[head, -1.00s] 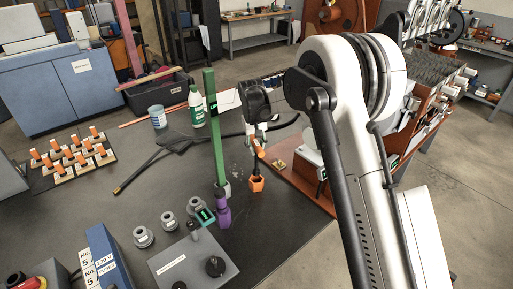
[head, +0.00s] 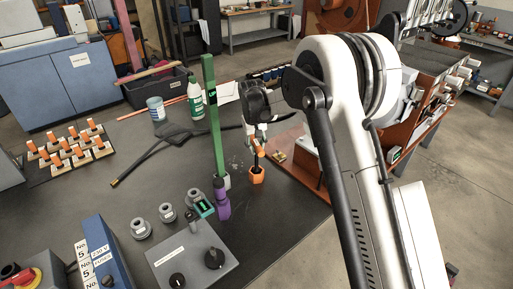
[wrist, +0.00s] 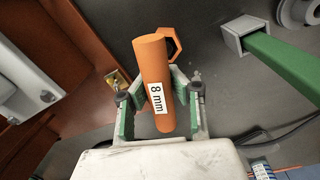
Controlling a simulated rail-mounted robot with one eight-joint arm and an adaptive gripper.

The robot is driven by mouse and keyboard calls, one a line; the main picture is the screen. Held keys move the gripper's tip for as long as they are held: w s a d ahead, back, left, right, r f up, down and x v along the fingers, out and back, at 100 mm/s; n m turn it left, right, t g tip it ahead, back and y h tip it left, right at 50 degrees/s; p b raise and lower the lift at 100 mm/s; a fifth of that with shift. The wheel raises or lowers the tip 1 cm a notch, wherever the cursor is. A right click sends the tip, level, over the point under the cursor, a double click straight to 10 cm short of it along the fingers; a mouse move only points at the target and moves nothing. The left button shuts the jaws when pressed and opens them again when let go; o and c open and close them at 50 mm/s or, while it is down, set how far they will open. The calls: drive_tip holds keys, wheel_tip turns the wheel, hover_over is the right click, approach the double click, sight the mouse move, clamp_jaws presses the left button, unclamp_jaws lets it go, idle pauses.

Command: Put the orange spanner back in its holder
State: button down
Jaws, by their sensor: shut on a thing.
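The orange spanner's cylindrical handle (wrist: 158,90), labelled "8 mm", is between the jaws of my gripper (wrist: 160,98) in the wrist view. In the head view my gripper (head: 259,142) is shut on the orange handle (head: 257,150), with a dark shaft below it. An orange hexagonal holder (head: 257,176) stands on the dark table directly below. It also shows in the wrist view (wrist: 170,36), its dark opening beyond the handle and partly hidden by it. I cannot tell whether the shaft's tip is inside the holder.
A tall green bar (head: 211,105) stands in a light cup (wrist: 245,34) left of the holder, with a purple piece (head: 221,202) in front. A grey box with black knobs (head: 193,255) is nearer. A reddish-brown unit (head: 318,183) stands close on the right.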

drive_tip(key=shift+f+b, duration=1.15)
drive_tip(key=shift+f, duration=0.4)
drive_tip(key=c, duration=1.6)
unclamp_jaws()
drive_tip(key=shift+r, duration=0.1)
drive_tip(key=shift+r, duration=0.1)
drive_tip(key=r, duration=1.1)
drive_tip(key=shift+s+a+r, duration=0.15)
drive_tip(key=shift+a+r, duration=0.15)
drive_tip(key=shift+a, duration=0.1)
drive_tip(key=shift+r, duration=0.1)
